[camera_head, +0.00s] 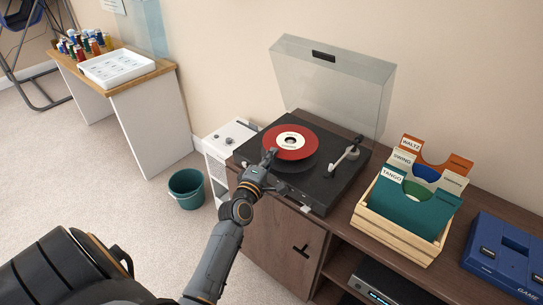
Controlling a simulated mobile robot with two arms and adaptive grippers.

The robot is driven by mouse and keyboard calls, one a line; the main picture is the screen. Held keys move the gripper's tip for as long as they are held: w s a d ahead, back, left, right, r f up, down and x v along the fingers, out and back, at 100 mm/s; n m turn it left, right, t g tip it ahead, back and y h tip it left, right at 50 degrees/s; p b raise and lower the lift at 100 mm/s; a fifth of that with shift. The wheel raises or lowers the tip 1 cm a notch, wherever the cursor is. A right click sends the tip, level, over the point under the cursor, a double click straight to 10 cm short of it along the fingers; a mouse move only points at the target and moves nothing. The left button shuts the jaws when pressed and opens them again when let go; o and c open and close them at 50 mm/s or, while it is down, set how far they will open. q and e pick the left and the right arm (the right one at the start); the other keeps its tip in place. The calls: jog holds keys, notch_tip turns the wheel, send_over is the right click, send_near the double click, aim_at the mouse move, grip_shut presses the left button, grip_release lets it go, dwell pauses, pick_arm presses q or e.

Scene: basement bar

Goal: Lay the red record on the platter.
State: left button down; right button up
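The red record (291,141) with its pale label shows over the dark platter (297,165) of the turntable (335,175). It covers most of the platter, whose near part shows below it. My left gripper (270,154) is at the record's near left edge and appears shut on that edge. The record seems to be held slightly above the platter, but the gap is hard to tell. The tonearm (345,156) is at the right side of the deck, clear of the record. The clear lid (335,85) stands open at the back. My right gripper is not in view.
A wooden crate (400,238) of labelled sleeves stands right of the turntable on the brown cabinet (283,238). A blue case (507,254) is farther right. A green bin (187,188) stands on the floor, with a white tray (116,68) on the table beyond.

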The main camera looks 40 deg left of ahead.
pick_arm(q)
jog(key=shift+f, duration=0.4)
dwell(1.0)
jog(key=c, duration=1.4)
grip_release()
jog(key=shift+c, duration=0.2)
jog(key=v, duration=1.2)
